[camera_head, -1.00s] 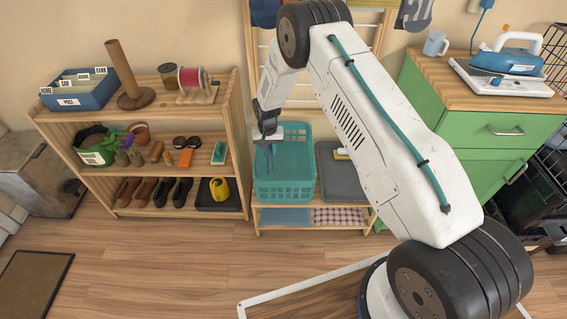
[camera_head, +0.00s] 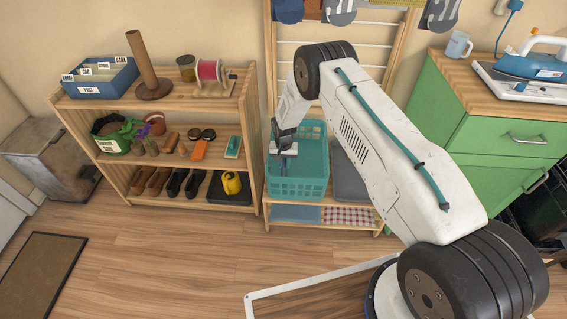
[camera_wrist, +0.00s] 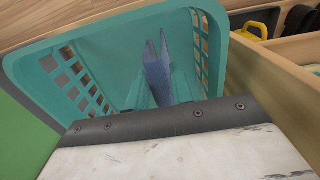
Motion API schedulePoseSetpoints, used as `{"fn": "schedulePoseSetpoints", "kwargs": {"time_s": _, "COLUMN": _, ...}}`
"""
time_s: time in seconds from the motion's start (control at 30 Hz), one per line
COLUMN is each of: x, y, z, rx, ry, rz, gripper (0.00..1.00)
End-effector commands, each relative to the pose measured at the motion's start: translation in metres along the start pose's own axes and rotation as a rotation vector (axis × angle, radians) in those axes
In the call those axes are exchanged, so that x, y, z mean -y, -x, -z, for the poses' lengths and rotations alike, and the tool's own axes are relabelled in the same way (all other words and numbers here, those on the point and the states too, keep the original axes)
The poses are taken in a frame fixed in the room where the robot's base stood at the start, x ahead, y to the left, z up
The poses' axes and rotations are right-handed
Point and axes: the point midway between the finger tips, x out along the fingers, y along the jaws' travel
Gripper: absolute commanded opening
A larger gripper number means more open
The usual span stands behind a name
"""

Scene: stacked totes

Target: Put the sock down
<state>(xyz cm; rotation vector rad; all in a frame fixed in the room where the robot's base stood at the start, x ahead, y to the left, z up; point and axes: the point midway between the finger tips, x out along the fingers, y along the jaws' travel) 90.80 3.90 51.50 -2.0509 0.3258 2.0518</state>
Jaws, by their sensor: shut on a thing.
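My gripper (camera_head: 284,150) is shut on a blue-grey sock (camera_wrist: 157,70) and points down into the teal basket (camera_head: 298,188). In the wrist view the sock is a narrow folded strip in front of the jaws, inside the outline of the basket (camera_wrist: 38,100). In the head view the gripper is at the left part of the basket's opening, and the sock is mostly hidden by the gripper and the basket wall. I cannot tell whether the sock touches the basket's floor.
The basket stands on a low wooden rack beside a grey bin (camera_head: 350,178). A wooden shelf (camera_head: 180,158) with shoes and a yellow watering can (camera_head: 231,183) stands to the left. A green cabinet (camera_head: 480,140) stands to the right.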

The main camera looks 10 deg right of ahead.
Motion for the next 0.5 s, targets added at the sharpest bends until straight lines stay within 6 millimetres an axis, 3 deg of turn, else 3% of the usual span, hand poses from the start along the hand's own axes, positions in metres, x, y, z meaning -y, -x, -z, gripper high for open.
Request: {"fn": "schedulePoseSetpoints", "kwargs": {"time_s": 0.5, "x": 0.001, "y": -0.012, "z": 0.0, "rx": 0.0, "ry": 0.001, "rz": 0.0, "gripper": 0.0}}
